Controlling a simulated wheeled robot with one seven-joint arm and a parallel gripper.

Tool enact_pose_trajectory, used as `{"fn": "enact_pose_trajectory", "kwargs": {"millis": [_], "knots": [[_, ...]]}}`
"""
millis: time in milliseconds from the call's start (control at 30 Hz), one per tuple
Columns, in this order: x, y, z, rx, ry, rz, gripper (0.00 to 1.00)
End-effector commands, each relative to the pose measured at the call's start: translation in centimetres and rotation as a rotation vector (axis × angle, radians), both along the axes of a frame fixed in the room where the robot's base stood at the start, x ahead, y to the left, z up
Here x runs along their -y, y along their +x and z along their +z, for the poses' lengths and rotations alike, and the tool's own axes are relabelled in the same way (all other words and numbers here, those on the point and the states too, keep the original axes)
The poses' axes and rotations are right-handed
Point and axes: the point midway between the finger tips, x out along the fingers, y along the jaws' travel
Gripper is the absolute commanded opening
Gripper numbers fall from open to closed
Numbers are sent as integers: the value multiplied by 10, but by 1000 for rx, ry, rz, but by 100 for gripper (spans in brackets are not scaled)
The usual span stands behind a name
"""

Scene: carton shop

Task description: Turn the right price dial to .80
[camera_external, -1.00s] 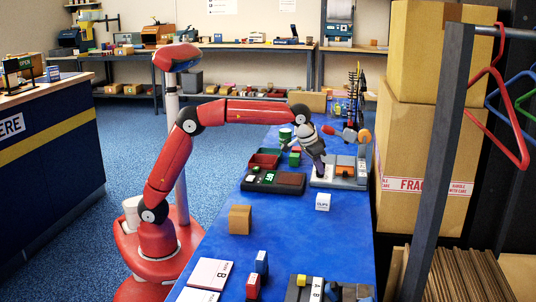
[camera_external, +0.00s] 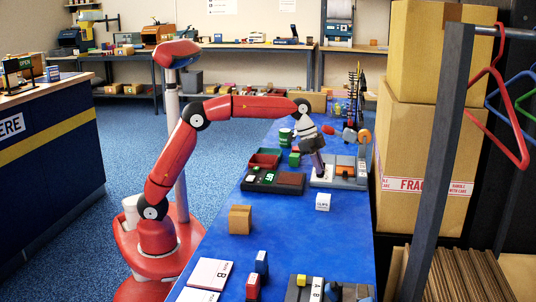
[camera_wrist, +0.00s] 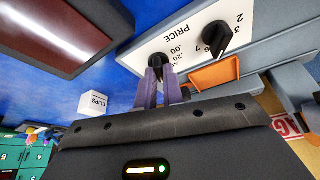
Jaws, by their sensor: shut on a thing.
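The white price panel (camera_wrist: 178,45) shows upside down in the wrist view, with the word PRICE and two black dials. The dial marked .00, .20 and .40 (camera_wrist: 157,60) is between the fingertips of my gripper (camera_wrist: 160,77), which is shut on it. The fingers and the dial's low position hide the pointer and the rest of its scale, so I cannot read its setting. The other dial (camera_wrist: 217,38), with single digits around it, stands free beside it. In the external view my gripper (camera_external: 321,174) reaches down to the grey-white machine (camera_external: 347,182); the gripped dial is hidden there.
An orange part (camera_wrist: 215,73) sits close to the dials. A dark unit with a brown-red pad (camera_external: 290,179) lies to the left, and a white CLIPS box (camera_external: 323,202) stands in front.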

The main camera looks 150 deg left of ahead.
Motion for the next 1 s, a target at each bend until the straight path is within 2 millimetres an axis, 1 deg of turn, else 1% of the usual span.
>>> {"fn": "enact_pose_trajectory", "kwargs": {"millis": [300, 800, 833, 1000], "knots": [[0, -2, -2, -5, -8, -111, 0], [0, -2, -3, -6, -7, -128, 0], [0, -2, -3, -7, -7, -128, 10], [-1, -2, -2, -4, -4, -128, 31]]}}
